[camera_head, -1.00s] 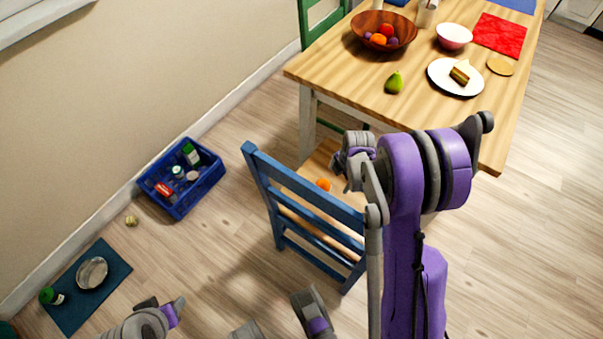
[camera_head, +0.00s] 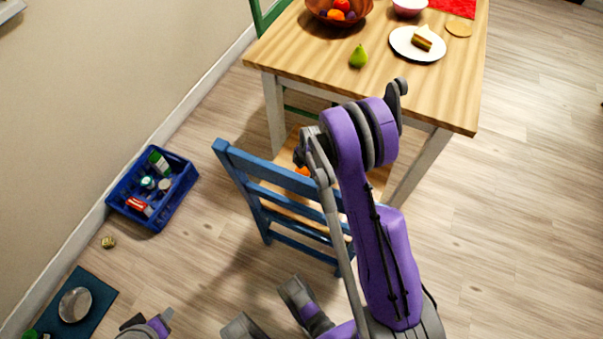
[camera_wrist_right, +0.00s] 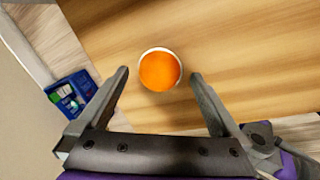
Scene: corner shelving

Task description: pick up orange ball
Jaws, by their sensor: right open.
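The orange ball (camera_head: 303,170) rests on the wooden seat of the blue chair (camera_head: 285,185), partly hidden by my right arm in the head view. In the right wrist view, the ball (camera_wrist_right: 160,70) shows whole, with a pale rim around it, over the wood surface. My right gripper (camera_wrist_right: 160,76) is open and empty, with one finger on each side of the ball in the picture. Whether the fingertips are level with the ball cannot be told. In the head view, my right gripper (camera_head: 299,157) is small and partly hidden. My left gripper (camera_head: 158,322) is at the bottom left edge, its jaws unclear.
The chair's blue slatted back (camera_head: 280,173) stands on my side of the seat. A wooden table (camera_head: 300,57) is behind it, with a fruit bowl (camera_head: 335,20), pear (camera_head: 358,57) and plate (camera_head: 402,42). A blue crate (camera_head: 122,190) stands by the wall. Floor is clear at right.

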